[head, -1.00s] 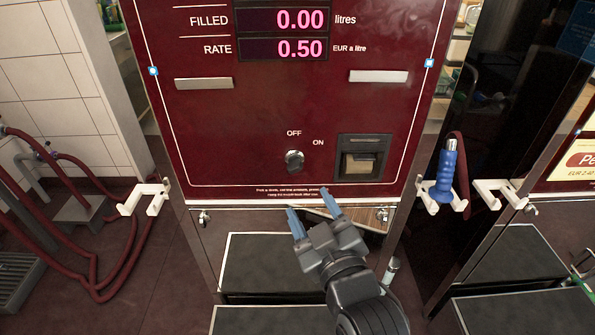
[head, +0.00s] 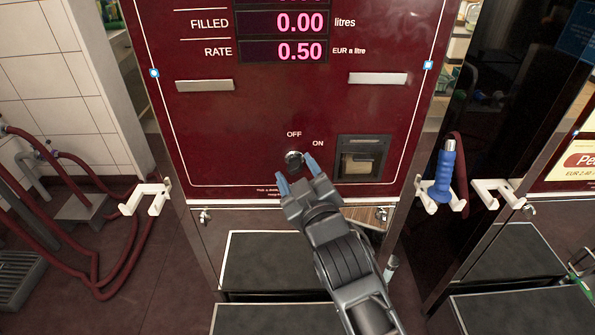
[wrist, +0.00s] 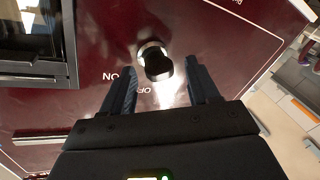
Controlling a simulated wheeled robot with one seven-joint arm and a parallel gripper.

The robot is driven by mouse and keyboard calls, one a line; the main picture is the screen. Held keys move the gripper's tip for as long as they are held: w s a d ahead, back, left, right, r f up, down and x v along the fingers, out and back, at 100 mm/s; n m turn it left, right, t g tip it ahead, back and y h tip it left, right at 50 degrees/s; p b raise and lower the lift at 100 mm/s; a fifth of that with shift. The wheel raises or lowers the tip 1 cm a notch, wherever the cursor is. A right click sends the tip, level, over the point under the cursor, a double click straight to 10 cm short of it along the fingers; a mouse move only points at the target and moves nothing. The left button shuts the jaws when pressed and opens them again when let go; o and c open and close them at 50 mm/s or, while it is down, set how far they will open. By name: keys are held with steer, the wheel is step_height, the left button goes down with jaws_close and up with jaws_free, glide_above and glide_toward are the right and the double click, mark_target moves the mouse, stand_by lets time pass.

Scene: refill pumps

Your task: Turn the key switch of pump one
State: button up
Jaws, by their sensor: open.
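The key switch (head: 294,159) is a round silver and dark knob on the lower part of the dark red pump front (head: 230,130). The printed words OFF and ON stand above it and to its right. My gripper (head: 296,174) is open, its two blue fingers just below the switch in the head view, with the right fingertip close beside it. In the wrist view the switch (wrist: 155,62) shows beyond and between the open fingers (wrist: 162,80). I cannot tell whether either finger touches it. The switch's exact turn is unclear.
A recessed slot box (head: 364,158) sits right of the switch. White holders (head: 147,196) stick out at both sides, and a blue nozzle (head: 441,178) hangs at the right. Dark platforms (head: 268,258) lie below the panel. The panel around the switch is flat.

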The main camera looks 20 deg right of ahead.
steer(key=shift+w, duration=0.15)
steer(key=shift+c, duration=0.3)
steer(key=c, duration=1)
